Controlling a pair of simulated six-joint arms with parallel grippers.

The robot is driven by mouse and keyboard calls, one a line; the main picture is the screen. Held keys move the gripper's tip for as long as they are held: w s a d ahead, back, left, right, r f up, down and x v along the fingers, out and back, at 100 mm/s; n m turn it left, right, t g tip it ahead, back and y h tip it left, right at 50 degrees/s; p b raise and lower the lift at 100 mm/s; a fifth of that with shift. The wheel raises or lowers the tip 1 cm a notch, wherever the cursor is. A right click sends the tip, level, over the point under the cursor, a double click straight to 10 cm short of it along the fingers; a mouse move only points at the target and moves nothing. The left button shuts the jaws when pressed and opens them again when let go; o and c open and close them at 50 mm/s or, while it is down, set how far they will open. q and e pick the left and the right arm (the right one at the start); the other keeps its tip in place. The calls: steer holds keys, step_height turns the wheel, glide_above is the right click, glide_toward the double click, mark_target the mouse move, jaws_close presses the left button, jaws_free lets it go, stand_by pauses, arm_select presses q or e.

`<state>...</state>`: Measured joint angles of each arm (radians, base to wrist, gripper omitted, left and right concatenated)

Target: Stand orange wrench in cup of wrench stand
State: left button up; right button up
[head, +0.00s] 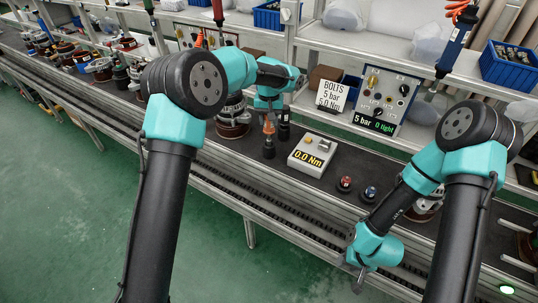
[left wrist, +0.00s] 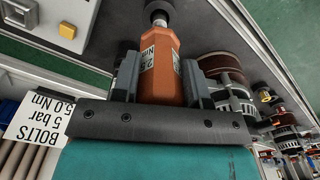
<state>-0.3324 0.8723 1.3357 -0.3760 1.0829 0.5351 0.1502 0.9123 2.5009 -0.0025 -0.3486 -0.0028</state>
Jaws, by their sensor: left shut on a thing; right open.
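The orange wrench (head: 268,127) is held upright, tip down, in my left gripper (head: 268,112) over the bench. In the left wrist view the orange wrench (left wrist: 162,65), with a white label, sits between the two fingers of the left gripper (left wrist: 160,75). Its dark tip points at a round grey-black piece at the top edge. In the head view a small dark cup-like piece (head: 268,150), seemingly of the wrench stand, is directly below the wrench; I cannot tell whether the tip is inside it. My right gripper (head: 358,276) is open and empty, low at the bench's front edge.
A tester reading 0.0 Nm (head: 308,154) stands just right of the wrench. A dark tool (head: 284,128) stands close behind. A copper-wound alternator part (head: 233,128) is to the left. Red (head: 345,184) and blue (head: 370,193) capped pieces stand further right. A BOLTS sign (head: 332,95) is behind.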

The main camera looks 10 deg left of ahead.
mark_target(269, 128)
arm_select(q)
steer(key=shift+f, duration=2.25)
stand_by(1.4)
steer(key=o, duration=1.1)
steer(key=shift+f, duration=0.1)
step_height(269, 128, up, 18)
steer(key=shift+f, duration=0.25)
steer(key=shift+f, duration=0.15)
